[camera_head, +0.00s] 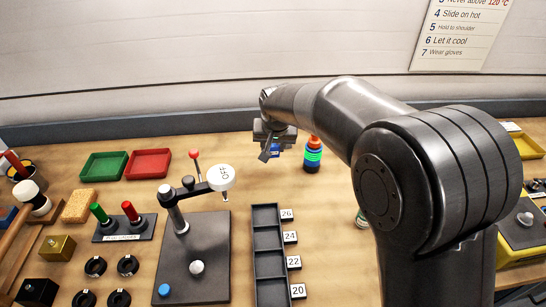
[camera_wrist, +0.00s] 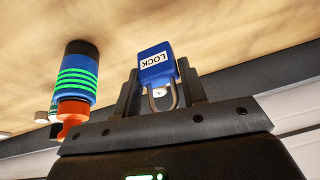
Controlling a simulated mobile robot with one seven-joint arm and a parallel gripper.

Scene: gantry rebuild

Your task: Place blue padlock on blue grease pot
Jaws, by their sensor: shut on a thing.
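My gripper (camera_head: 268,150) is in the air over the back middle of the table, beside a blue bottle. It is shut on the blue padlock (camera_wrist: 154,66), which shows between the two fingers in the wrist view with its "LOCK" label and metal shackle. In the head view only a bit of the padlock's blue (camera_head: 276,150) shows. The blue bottle (camera_head: 312,157) has green bands, an orange top and a dark base; it also shows in the wrist view (camera_wrist: 76,84). I cannot make out for certain which thing is the blue grease pot.
A dark compartment tray (camera_head: 268,237) with number tags lies in front. A press-like stand (camera_head: 210,258) with a round white head is left of it. Green (camera_head: 104,166) and red (camera_head: 149,163) trays sit at the back left. My arm hides much of the right side.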

